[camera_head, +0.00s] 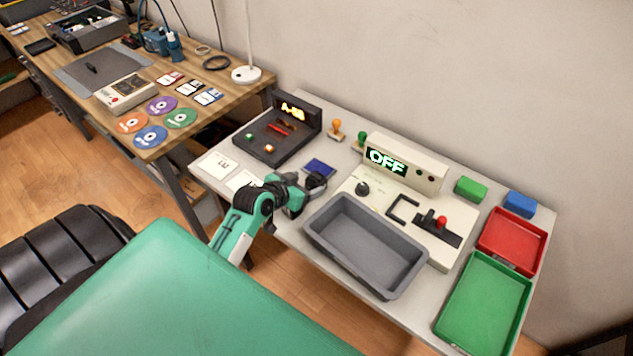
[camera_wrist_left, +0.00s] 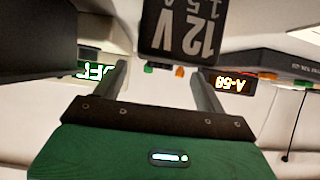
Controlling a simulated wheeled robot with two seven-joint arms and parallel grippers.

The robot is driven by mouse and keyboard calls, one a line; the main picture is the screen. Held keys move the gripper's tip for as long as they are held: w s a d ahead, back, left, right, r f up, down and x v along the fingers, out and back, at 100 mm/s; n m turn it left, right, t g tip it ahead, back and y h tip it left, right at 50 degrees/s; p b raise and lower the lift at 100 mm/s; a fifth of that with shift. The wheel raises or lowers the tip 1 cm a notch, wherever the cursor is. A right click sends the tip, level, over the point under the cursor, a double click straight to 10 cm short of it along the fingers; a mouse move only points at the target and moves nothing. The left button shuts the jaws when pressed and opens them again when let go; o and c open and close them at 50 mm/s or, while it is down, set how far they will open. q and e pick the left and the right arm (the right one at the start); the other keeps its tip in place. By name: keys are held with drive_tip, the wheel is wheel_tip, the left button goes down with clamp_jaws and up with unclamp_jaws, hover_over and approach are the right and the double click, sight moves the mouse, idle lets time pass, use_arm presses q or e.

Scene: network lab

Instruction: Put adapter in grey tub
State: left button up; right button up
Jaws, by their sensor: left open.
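The adapter (camera_wrist_left: 180,28) is a black block with white "12V 1.5A" lettering, upside down in the left wrist view at top centre, near the gap between my fingers. I cannot pick it out clearly in the head view. My left gripper (camera_head: 314,184) is over the table's front part, left of the grey tub; its two fingers (camera_wrist_left: 162,85) stand apart, open. I cannot tell whether they touch the adapter. The grey tub (camera_head: 365,247) is empty and stands at the table's front edge. My right gripper is not in view.
A dark blue flat item (camera_head: 319,167) lies just beyond the gripper. A white console (camera_head: 400,160) reading OFF stands behind the tub, and a black console (camera_head: 270,145) is at left. Red (camera_head: 512,240) and green (camera_head: 485,305) trays are at right. White cards (camera_head: 217,164) lie at left.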

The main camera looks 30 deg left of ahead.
sight(312, 180)
use_arm(q)
drive_tip(key=shift+x, duration=0.85)
drive_tip(key=x, duration=0.3)
drive_tip(key=shift+w+p, duration=0.1)
drive_tip(key=shift+p, duration=0.3)
drive_tip(key=shift+w+f, duration=0.4)
drive_tip(key=shift+w, duration=0.1)
drive_tip(key=c, duration=1.1)
drive_tip(key=shift+c, duration=0.7)
drive_tip(key=shift+w+r, duration=0.1)
drive_tip(key=shift+r, duration=0.3)
wheel_tip(312, 180, up, 18)
drive_tip(key=s+d+f+y, duration=0.1)
drive_tip(key=s+d+f, duration=0.2)
drive_tip(key=s+d, duration=1)
drive_tip(key=shift+s+d+n, duration=0.3)
drive_tip(key=shift+d+n, duration=0.1)
drive_tip(key=shift+d, duration=0.65)
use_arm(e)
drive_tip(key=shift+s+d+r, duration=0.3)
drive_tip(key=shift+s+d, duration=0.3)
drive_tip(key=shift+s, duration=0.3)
